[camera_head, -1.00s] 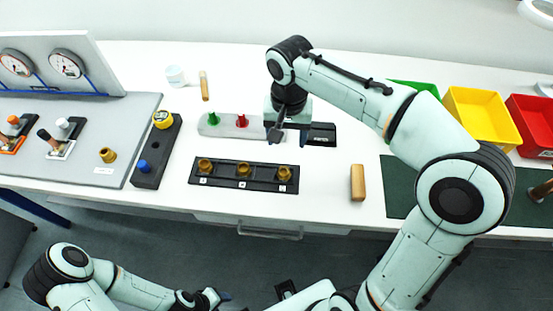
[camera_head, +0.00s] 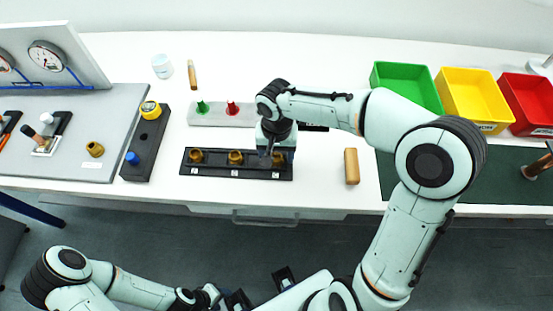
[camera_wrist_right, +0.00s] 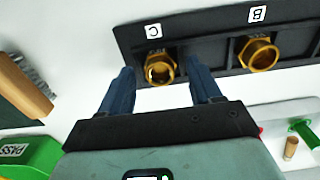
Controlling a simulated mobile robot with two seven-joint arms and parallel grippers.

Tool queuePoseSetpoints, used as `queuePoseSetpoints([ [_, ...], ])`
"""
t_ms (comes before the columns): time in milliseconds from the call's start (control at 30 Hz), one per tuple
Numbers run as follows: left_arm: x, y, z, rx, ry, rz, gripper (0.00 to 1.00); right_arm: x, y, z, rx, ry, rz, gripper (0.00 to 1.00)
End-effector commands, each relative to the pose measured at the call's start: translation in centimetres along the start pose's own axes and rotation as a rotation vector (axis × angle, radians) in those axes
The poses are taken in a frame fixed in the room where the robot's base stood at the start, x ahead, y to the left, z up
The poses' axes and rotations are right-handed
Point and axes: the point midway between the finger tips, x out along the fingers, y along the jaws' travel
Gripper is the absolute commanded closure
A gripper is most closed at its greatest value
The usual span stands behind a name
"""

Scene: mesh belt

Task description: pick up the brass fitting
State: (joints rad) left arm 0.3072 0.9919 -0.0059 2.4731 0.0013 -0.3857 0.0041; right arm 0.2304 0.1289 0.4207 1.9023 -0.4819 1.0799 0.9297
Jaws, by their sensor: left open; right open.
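A black three-slot rack (camera_head: 214,161) on the white table holds brass fittings. The left fitting (camera_head: 195,156) and middle fitting (camera_head: 235,157) show in the head view; my right gripper (camera_head: 277,155) covers the right slot. In the right wrist view, the fitting in the slot marked C (camera_wrist_right: 160,68) lies between the open blue fingers of my right gripper (camera_wrist_right: 161,75), with no clear contact. The fitting at B (camera_wrist_right: 259,53) is beside it. Another brass fitting (camera_head: 95,149) sits on the grey board. My left gripper (camera_head: 213,293) is low, away from the table, small and partly unclear.
Behind the rack is a pale holder (camera_head: 217,118) with green and red pieces. Green (camera_head: 407,88), yellow (camera_head: 475,100) and red (camera_head: 528,104) bins stand at the right.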

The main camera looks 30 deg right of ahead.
Motion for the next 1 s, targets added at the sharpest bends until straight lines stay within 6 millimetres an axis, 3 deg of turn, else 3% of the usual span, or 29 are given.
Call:
queuePoseSetpoints([
  [167, 0.0, 0.0, 0.0, 0.000, 0.000, 0.000, 0.49, 0.0, 0.0, 0.0, 0.000, 0.001, -0.001, 0.36],
  [200, 0.0, 0.0, 0.0, 0.000, 0.000, 0.000, 0.49, 0.0, 0.0, 0.0, 0.000, 0.001, -0.001, 0.43],
  [367, 0.0, 0.0, 0.0, 0.000, 0.000, 0.000, 0.49, 0.0, 0.0, 0.0, 0.000, 0.001, -0.001, 0.95],
  [400, 0.0, 0.0, 0.0, 0.000, 0.000, 0.000, 0.49, 0.0, 0.0, 0.0, 0.000, 0.001, -0.001, 1.00],
  [767, -0.1, 0.0, 0.0, 0.000, 0.001, 0.000, 0.49, -0.6, -0.1, -0.1, 0.000, 0.004, -0.002, 1.00],
  [1000, -0.6, 0.3, -0.2, 0.001, 0.003, 0.001, 0.49, -3.8, -0.1, -0.1, 0.000, 0.007, -0.005, 1.00],
])
